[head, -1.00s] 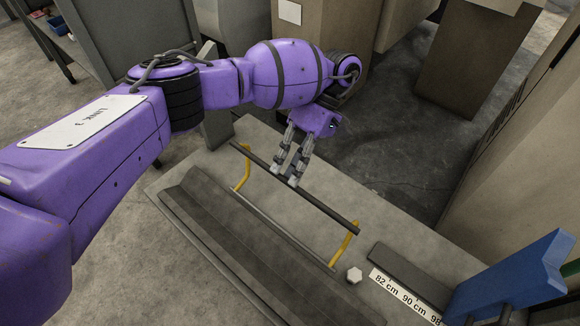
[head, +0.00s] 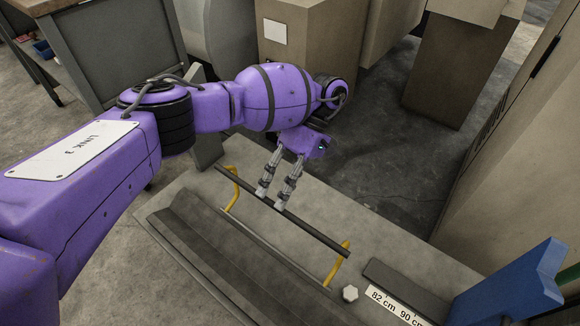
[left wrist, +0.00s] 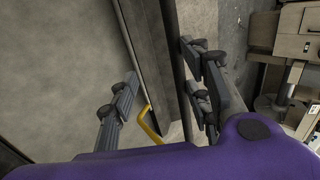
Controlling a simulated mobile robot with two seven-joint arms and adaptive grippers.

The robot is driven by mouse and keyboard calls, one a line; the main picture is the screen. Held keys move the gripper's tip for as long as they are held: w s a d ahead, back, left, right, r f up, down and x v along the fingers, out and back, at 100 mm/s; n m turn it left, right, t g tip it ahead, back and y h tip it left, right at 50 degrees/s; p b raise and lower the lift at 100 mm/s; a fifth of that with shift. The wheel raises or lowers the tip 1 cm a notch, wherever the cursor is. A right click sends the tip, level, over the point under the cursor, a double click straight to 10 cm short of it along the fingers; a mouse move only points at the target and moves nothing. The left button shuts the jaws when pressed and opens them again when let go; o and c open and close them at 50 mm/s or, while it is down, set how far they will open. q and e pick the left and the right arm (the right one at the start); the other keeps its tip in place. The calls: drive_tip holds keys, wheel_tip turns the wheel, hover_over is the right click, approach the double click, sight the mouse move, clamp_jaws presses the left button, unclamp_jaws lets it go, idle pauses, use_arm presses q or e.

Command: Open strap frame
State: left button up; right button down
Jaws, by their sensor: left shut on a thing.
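The strap frame is a long dark bar (head: 314,232) on two bent yellow arms (head: 338,262). In the head view it stands over a grey bench top, beside a dark channel. My left gripper (head: 272,200) comes down from the far side and is shut on the bar, left of its middle. In the left wrist view the dark bar (left wrist: 158,45) runs between my fingers, and a yellow arm (left wrist: 150,125) shows below. The exact contact at the fingertips is small and hard to see. My right gripper is not in view.
A pale knob (head: 350,293) and a scale strip (head: 395,303) lie right of the frame. A blue part (head: 515,290) stands at the lower right. Beige machine housings (head: 315,45) stand behind. Open floor (head: 385,150) lies beyond the bench.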

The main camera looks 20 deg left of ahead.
use_arm(q)
drive_tip(key=v, duration=1.1)
drive_tip(key=shift+s+r, duration=0.1)
drive_tip(key=shift+s, duration=0.05)
